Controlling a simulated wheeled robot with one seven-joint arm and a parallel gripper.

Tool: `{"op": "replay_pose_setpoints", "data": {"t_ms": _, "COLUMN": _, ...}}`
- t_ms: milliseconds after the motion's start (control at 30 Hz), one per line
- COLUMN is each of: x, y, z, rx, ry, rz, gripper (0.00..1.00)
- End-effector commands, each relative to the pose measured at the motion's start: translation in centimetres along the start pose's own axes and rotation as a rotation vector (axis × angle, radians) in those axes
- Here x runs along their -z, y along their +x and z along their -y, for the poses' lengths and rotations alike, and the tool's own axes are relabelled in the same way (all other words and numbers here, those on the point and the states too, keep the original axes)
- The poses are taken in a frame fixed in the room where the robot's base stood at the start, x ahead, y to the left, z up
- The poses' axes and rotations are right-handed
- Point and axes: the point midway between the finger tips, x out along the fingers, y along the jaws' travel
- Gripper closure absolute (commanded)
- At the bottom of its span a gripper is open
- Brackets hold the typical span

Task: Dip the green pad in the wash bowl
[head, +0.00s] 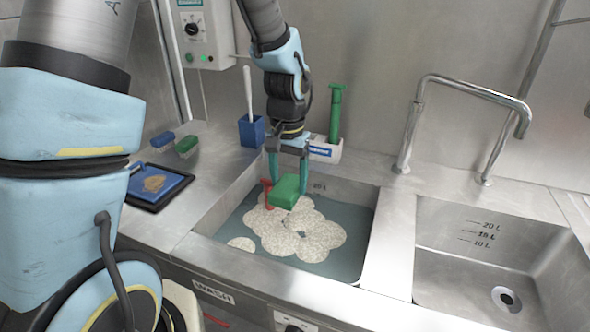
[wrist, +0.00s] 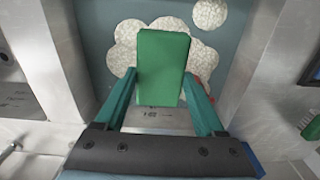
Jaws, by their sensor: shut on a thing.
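The green pad (head: 286,191) is held between the two teal fingers of my gripper (head: 288,182), and it shows large in the wrist view (wrist: 162,67). The wash bowl (head: 345,192) is the left steel basin, with a WASH label on its front, holding blue-grey water with white foam (head: 300,232). The pad is over the back part of this basin, in front of the foam in both views. It looks above the water, but the exact gap cannot be told. The pad's underside is hidden.
A red handle-like thing (head: 266,193) stands in the basin beside the pad. Behind are a blue cup (head: 251,131) with a white stick and a green-handled tool (head: 335,112). A tap (head: 410,130) and an empty basin (head: 450,280) are right; brushes (head: 187,145) and a tray (head: 150,205) left.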

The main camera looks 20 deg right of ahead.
Motion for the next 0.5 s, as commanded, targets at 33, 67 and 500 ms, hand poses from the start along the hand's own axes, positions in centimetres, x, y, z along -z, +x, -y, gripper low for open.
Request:
{"op": "replay_pose_setpoints", "data": {"t_ms": 33, "x": 0.0, "y": 0.5, "z": 0.0, "rx": 0.000, "ry": -0.001, "rz": 0.000, "gripper": 0.73}}
{"op": "replay_pose_setpoints", "data": {"t_ms": 67, "x": 0.0, "y": 0.7, "z": 0.0, "rx": 0.000, "ry": -0.001, "rz": 0.000, "gripper": 0.73}}
{"op": "replay_pose_setpoints", "data": {"t_ms": 500, "x": 0.0, "y": 5.7, "z": 0.0, "rx": 0.000, "ry": 0.000, "rz": 0.002, "gripper": 0.73}}
